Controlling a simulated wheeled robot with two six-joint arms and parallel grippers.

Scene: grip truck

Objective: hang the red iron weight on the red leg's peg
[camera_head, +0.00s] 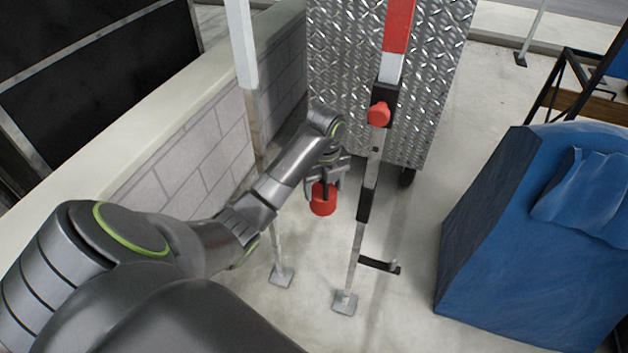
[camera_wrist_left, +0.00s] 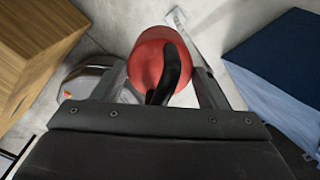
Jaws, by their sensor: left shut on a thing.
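The red iron weight (camera_head: 323,201) hangs upright under my left gripper (camera_head: 326,178), which is shut on its black handle. In the left wrist view the weight (camera_wrist_left: 150,58) shows with its black handle between the fingers (camera_wrist_left: 162,80). The red leg (camera_head: 398,25) is red and white at the top, with a red knob (camera_head: 379,114) and a grey pole below. Its black peg (camera_head: 378,265) sticks out to the right near the foot (camera_head: 344,302), with a short upturned end. The weight is left of the pole, higher in the picture than the peg, and apart from it. My right gripper is not in view.
A white pole (camera_head: 243,45) with a grey foot (camera_head: 282,275) stands left of the weight. A diamond-plate metal cabinet (camera_head: 335,50) is behind. A blue covered block (camera_head: 540,260) stands on the right. Bare floor (camera_head: 415,215) lies between the leg and the block.

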